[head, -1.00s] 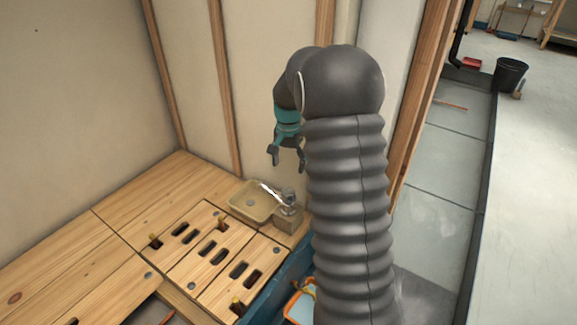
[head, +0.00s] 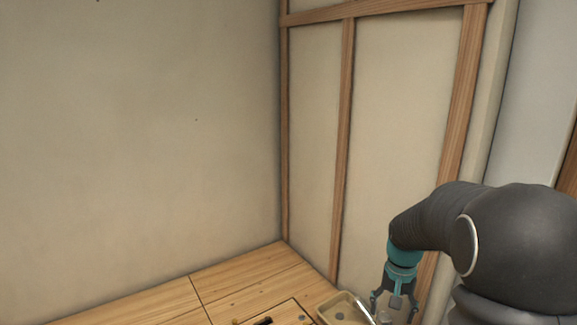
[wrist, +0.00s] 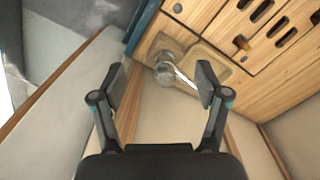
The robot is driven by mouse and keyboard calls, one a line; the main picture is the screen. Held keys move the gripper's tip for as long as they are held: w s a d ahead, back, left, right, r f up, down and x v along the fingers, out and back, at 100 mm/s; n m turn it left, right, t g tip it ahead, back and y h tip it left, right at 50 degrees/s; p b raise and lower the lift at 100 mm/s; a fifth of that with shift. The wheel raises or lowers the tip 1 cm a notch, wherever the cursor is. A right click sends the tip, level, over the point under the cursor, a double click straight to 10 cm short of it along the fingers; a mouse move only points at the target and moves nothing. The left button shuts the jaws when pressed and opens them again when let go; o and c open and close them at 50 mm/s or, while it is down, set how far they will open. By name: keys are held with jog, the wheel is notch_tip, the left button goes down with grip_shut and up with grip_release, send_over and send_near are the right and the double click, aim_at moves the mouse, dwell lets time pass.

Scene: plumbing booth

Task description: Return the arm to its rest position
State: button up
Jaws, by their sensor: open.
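My gripper (head: 394,306) is at the lower right of the head view, hanging from my arm with its fingers pointing down. In the wrist view my gripper (wrist: 160,88) has its two fingers well apart, with nothing held between them. Beyond the fingertips is a metal tap (wrist: 167,72) with a bright spout. It stands beside a tan basin (wrist: 208,62) on the wooden bench. In the head view the basin (head: 338,306) shows at the bottom edge, partly hidden by my gripper.
Slotted panels (wrist: 262,22) with a peg lie beside the basin. A plaster wall (head: 150,140) and wooden studs (head: 343,140) stand behind. The air left of my arm is clear.

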jog(key=s+a+r+n+t+p, duration=0.1)
jog(key=s+a+r+n+t, duration=0.1)
jog(key=s+r, duration=0.6)
jog(key=s+a+r+n+t+p, duration=0.2)
jog(key=s+a+r, duration=0.5)
jog(key=s, duration=0.7)
jog(key=shift+s+r+n+t+p, duration=0.3)
jog(key=shift+r+t, duration=0.6)
jog(key=shift+r, duration=0.25)
jog(key=shift+a, duration=0.1)
